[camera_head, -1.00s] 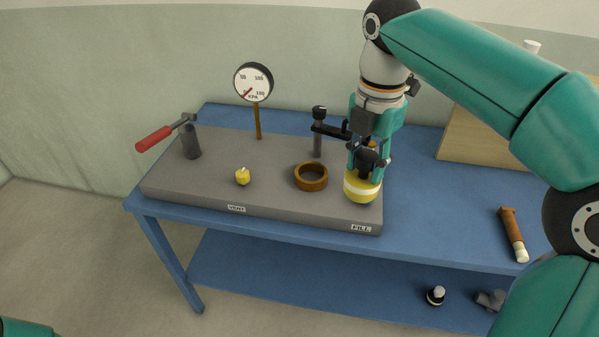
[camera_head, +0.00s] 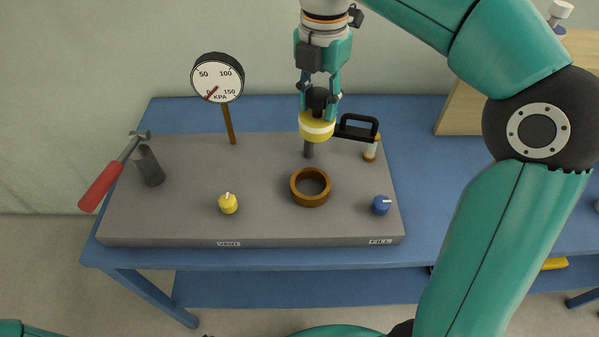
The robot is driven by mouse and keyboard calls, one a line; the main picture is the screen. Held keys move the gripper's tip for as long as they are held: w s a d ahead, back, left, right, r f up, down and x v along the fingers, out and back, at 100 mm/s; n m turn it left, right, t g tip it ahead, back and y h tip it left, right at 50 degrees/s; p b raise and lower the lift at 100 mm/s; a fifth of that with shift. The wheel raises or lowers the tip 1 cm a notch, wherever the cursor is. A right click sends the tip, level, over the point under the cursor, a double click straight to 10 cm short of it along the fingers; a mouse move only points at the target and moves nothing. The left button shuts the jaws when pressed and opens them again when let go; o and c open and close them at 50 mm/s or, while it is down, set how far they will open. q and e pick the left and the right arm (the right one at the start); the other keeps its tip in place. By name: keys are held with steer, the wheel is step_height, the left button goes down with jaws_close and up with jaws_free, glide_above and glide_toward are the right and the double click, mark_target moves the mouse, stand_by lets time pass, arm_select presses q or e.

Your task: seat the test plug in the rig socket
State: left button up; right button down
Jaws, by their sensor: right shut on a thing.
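The test plug (camera_head: 317,129) is a yellow disc with a pale band and a black knob on top. My right gripper (camera_head: 319,103) is shut on the knob and holds the plug roughly upright. The rig socket (camera_head: 310,200) is an open brown ring on the grey rig block (camera_head: 270,222). In the head view the plug shows above the ring, with a gap between them. My left gripper is not in view.
A black handle (camera_head: 357,127) stands right beside the plug. A pressure gauge (camera_head: 217,79) reads near 0. A red-handled lever (camera_head: 101,187) sits at the left. The yellow vent knob (camera_head: 228,204) and blue fill knob (camera_head: 381,206) flank the socket.

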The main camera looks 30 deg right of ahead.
mark_target(313, 131)
steer(key=shift+w+a+f+b, duration=0.15)
steer(key=shift+f+b, duration=0.45)
steer(key=shift+f, duration=4.15)
steer(key=shift+w+a+f+b, duration=0.1)
steer(key=shift+f+b, duration=0.5)
steer(key=shift+f, duration=4.1)
steer(key=c, duration=0.7)
jaws_free()
steer(key=shift+f, duration=0.1)
step_height(313, 131, up, 12)
steer(key=shift+r+p, duration=0.1)
steer(key=shift+p, duration=0.55)
steer(key=shift+s, duration=0.1)
